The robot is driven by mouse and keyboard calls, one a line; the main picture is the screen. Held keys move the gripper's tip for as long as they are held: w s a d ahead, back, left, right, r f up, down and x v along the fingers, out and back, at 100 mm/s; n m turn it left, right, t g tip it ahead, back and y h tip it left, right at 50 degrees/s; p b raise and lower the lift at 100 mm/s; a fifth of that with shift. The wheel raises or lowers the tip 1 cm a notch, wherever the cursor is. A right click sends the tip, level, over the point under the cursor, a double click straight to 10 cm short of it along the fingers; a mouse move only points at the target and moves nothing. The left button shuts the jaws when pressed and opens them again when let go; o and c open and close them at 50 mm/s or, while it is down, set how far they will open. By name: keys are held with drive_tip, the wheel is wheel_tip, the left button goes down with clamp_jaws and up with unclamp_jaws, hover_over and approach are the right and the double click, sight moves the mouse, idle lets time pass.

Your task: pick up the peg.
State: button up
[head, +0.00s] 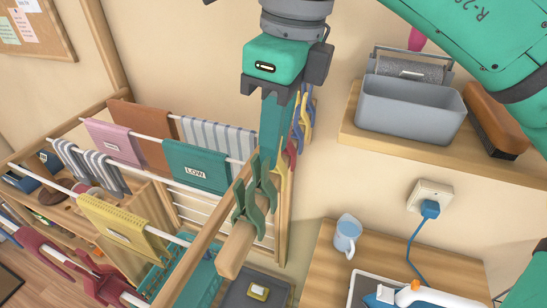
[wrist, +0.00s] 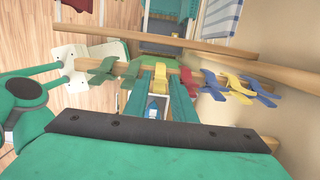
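Several pegs are clipped along a wooden rail. Two green pegs (head: 243,201) sit nearest its front end; they also show in the wrist view (wrist: 101,72). Behind them come a yellow peg (head: 283,168), a red peg (head: 291,151), and blue and yellow pegs farther along, partly hidden by my fingers in the head view. In the wrist view, yellow peg parts (wrist: 160,72) show at my fingertips. My gripper (head: 271,145) points down at the rail, its two teal fingers (wrist: 163,90) apart with a gap between. I cannot tell whether they touch a peg.
A drying rack with hanging cloths, including a teal LOW cloth (head: 195,167), stands at the left. A wall shelf (head: 400,148) at the right holds a grey bin (head: 408,108) and a brush (head: 495,120).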

drive_tip(key=shift+f, duration=0.45)
clamp_jaws()
